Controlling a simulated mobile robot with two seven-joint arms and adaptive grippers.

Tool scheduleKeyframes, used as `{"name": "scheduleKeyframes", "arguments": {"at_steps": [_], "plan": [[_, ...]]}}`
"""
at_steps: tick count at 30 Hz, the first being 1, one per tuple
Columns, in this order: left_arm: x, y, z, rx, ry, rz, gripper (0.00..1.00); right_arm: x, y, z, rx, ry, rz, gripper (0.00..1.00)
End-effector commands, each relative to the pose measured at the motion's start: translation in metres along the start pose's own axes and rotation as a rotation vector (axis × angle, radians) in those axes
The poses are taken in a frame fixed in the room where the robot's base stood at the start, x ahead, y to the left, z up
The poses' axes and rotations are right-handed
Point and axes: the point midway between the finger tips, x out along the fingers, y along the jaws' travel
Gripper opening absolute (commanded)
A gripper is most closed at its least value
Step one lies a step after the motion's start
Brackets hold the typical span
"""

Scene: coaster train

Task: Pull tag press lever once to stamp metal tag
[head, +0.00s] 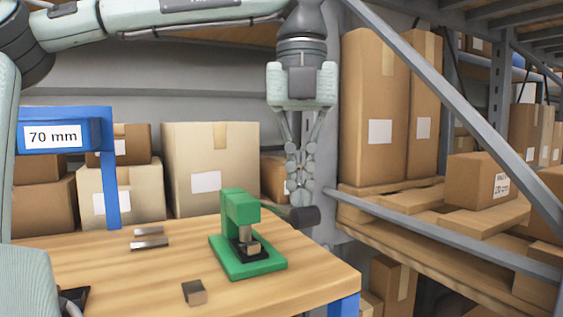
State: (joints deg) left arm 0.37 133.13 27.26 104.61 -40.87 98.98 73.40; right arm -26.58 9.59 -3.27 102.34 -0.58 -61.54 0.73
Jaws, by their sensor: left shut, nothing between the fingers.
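The green tag press (238,212) stands on the wooden table, with a black bed and a metal ram at its front. A small brownish metal piece (253,248) sits on the bed under the ram; it looks like the tag. A dark cylindrical grip (304,216), apparently the lever's end, sticks out to the right of the press. My left gripper (301,198) points down with its fingers shut and empty, right above or beside this grip; I cannot tell if they touch. The lever's arm is mostly hidden. My right gripper is not in view.
On the table (90,265) lie a small metal block (194,292) at the front and two metal bars (149,243) left of the press. A blue post with a "70 mm" sign (53,136) stands at left. Cardboard boxes (210,165) and a grey rack beam (460,108) stand behind and right.

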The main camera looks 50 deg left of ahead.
Motion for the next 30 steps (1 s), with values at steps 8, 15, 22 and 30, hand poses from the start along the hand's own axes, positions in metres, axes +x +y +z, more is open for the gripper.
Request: {"name": "scheduleKeyframes", "arguments": {"at_steps": [8,15,22,30], "plan": [[-0.018,0.0,0.0,0.0,0.001,0.001,0.0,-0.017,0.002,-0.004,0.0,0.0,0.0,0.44],[-0.035,0.0,0.0,-0.001,0.002,0.001,0.0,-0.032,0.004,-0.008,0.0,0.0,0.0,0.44],[-0.051,0.0,0.0,0.0,0.001,0.001,0.0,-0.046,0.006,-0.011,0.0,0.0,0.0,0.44],[-0.07,0.0,0.0,0.0,0.0,0.001,0.0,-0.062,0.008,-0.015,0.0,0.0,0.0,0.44]]}}
